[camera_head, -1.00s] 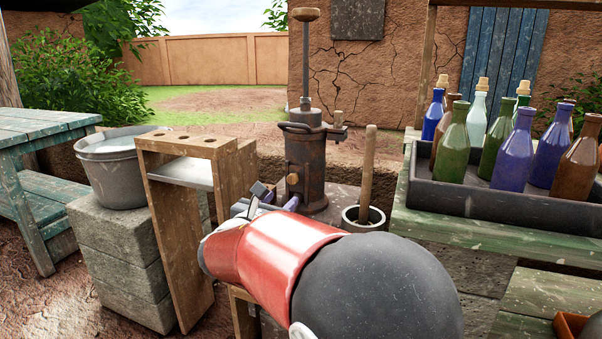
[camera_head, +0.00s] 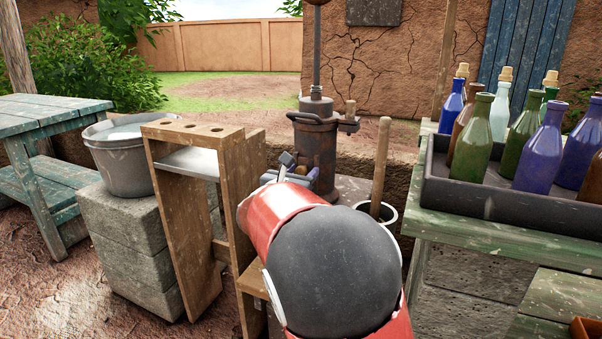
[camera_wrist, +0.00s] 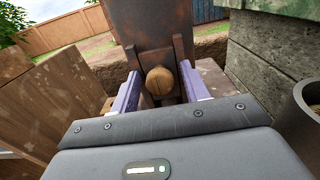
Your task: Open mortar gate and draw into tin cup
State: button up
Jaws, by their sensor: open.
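A dark, rusty metal cylinder (camera_head: 316,152) with a long upright rod stands behind my arm in the head view. In the wrist view its lower body (camera_wrist: 150,30) is straight ahead, with a round wooden knob (camera_wrist: 160,80) between two metal brackets. My gripper (camera_wrist: 158,78) is open, its two purple fingers on either side of the knob. I cannot tell whether they touch it. In the head view my gripper (camera_head: 298,172) is at the cylinder's front, partly hidden by my arm. I cannot make out a tin cup.
A wooden rack with holes (camera_head: 190,130) stands left of the cylinder, beside a metal bucket (camera_head: 118,165) on stone blocks. A pot (camera_head: 388,218) with a wooden handle stands right of my arm. A tray (camera_head: 490,198) of several bottles is at the right.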

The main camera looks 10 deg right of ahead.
aim_at(307, 151)
grip_shut()
jog(key=shift+r+p, duration=1.3)
jog(key=shift+r, duration=0.75)
grip_release()
jog(key=v, duration=0.8)
jog(key=shift+w, duration=0.1)
